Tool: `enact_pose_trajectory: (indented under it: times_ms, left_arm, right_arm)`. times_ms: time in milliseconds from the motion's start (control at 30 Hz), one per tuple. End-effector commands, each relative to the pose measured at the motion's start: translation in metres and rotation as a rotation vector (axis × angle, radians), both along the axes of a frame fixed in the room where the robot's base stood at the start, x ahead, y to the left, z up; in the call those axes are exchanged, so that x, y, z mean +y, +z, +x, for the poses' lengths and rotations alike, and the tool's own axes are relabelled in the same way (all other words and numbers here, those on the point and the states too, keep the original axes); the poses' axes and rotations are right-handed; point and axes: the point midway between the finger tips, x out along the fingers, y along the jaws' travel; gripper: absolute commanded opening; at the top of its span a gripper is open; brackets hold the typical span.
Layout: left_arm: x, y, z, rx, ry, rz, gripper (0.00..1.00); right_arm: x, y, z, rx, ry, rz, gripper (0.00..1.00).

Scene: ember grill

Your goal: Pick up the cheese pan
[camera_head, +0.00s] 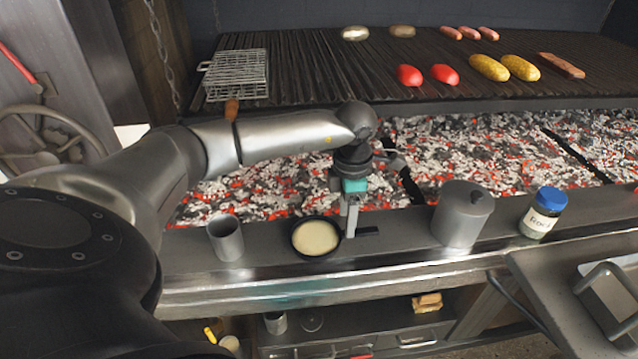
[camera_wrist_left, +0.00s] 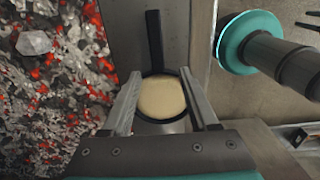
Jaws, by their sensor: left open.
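The cheese pan (camera_head: 316,236) is a small dark round pan with pale yellow cheese in it. It sits on the metal ledge in front of the coals, its short dark handle pointing right in the head view. My left gripper (camera_head: 348,230) points down over the handle side of the pan, jaws open and empty. In the left wrist view the pan (camera_wrist_left: 161,97) shows between and beyond the two fingers (camera_wrist_left: 160,74), its handle pointing up in the picture. Whether the fingers touch the pan I cannot tell. My right gripper is not in view.
A metal cup (camera_head: 226,238) stands left of the pan. A lidded metal canister (camera_head: 462,216) and a blue-capped jar (camera_head: 543,213) stand to the right. Glowing coals (camera_head: 480,150) lie behind the ledge. The grill (camera_head: 330,70) above holds vegetables, sausages and a wire basket (camera_head: 236,76).

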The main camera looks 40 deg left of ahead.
Motion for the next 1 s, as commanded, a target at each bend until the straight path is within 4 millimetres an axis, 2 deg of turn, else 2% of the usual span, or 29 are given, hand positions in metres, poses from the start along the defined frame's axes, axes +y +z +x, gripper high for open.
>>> enact_pose_trajectory:
  times_ms: [100,267,567,1000]
  left_arm:
    - [0.001,-0.021,0.002,0.005,0.000,0.000,0.60]
    - [0.001,-0.042,0.002,0.004,0.001,0.001,0.60]
    - [0.001,-0.046,0.003,0.002,0.000,0.001,0.60]
    - [0.001,-0.045,0.003,0.002,0.000,0.001,0.12]
  right_arm:
    - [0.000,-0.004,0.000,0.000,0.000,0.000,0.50]
    - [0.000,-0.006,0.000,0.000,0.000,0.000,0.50]
    - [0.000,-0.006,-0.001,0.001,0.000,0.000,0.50]
    - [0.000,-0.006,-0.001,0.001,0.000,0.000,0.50]
